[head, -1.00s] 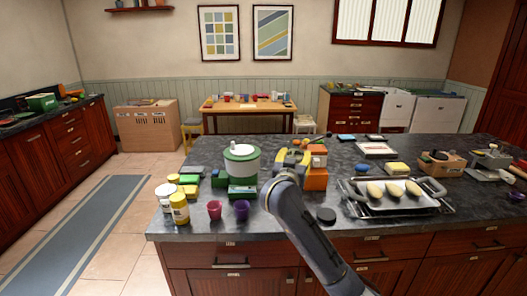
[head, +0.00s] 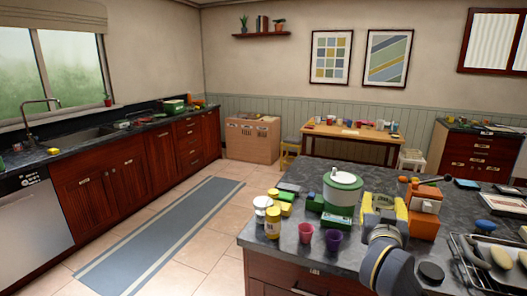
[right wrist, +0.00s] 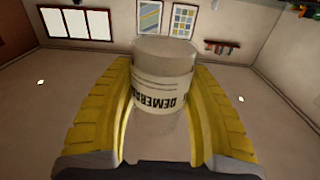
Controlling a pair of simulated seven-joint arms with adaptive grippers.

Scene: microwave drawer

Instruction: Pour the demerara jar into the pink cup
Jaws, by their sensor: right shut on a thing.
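My right gripper (head: 384,208) has yellow fingers and is above the near part of the island, right of the cups. In the right wrist view the right gripper (right wrist: 165,110) is shut on the demerara jar (right wrist: 163,80), a pale cylinder with a cream label. The jar is not clear in the head view. The pink cup (head: 306,232) stands upright near the island's front left edge, apart from the gripper. A purple cup (head: 333,240) stands just right of it. My left gripper is not in view.
A yellow jar (head: 272,224) and a white jar (head: 261,206) stand left of the pink cup. A white and green canister (head: 342,190) stands behind the cups. A dark round lid (head: 430,272) lies right of my arm. A wire rack (head: 470,268) is at far right.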

